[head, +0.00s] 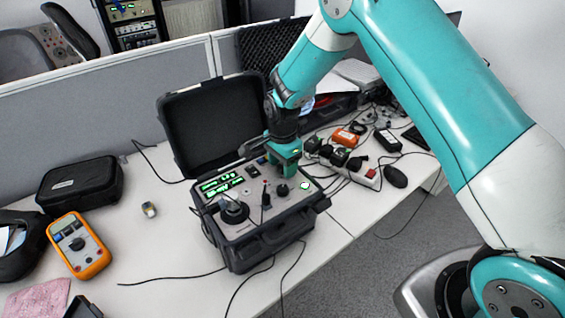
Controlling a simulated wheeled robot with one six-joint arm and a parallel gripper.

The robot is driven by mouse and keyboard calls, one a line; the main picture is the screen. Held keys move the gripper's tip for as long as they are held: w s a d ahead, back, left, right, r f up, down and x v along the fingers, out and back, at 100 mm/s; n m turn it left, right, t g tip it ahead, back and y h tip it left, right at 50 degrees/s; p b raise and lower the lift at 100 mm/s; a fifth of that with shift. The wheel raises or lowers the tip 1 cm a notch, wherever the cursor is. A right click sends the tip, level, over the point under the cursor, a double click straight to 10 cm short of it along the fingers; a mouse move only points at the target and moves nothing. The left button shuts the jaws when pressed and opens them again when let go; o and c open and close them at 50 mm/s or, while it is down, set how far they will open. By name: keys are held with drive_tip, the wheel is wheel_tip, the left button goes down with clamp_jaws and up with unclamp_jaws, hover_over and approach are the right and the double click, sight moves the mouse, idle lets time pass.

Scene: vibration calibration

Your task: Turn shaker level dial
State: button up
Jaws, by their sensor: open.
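The shaker unit is an open black case (268,245) on the desk, its lid (213,122) raised at the back. Its light panel has lit green displays (222,184), a round black fixture (234,211) at left, a small upright lever with a cable near the middle, and a black dial (282,190) at right. My gripper (287,175) reaches down from above, just behind and over the dial. It is open. The fingertips are small and partly hidden, so I cannot tell whether they touch the dial. Nothing shows held in it.
An orange multimeter (77,246) and a black zip case (80,189) lie at left. A power strip (352,170) with plugs, a black mouse (395,177) and loose cables crowd the right. A grey partition (100,110) stands behind. Bare desk shows left of the unit.

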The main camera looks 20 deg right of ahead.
drive_tip(key=c, duration=0.9)
drive_tip(key=shift+c, duration=0.2)
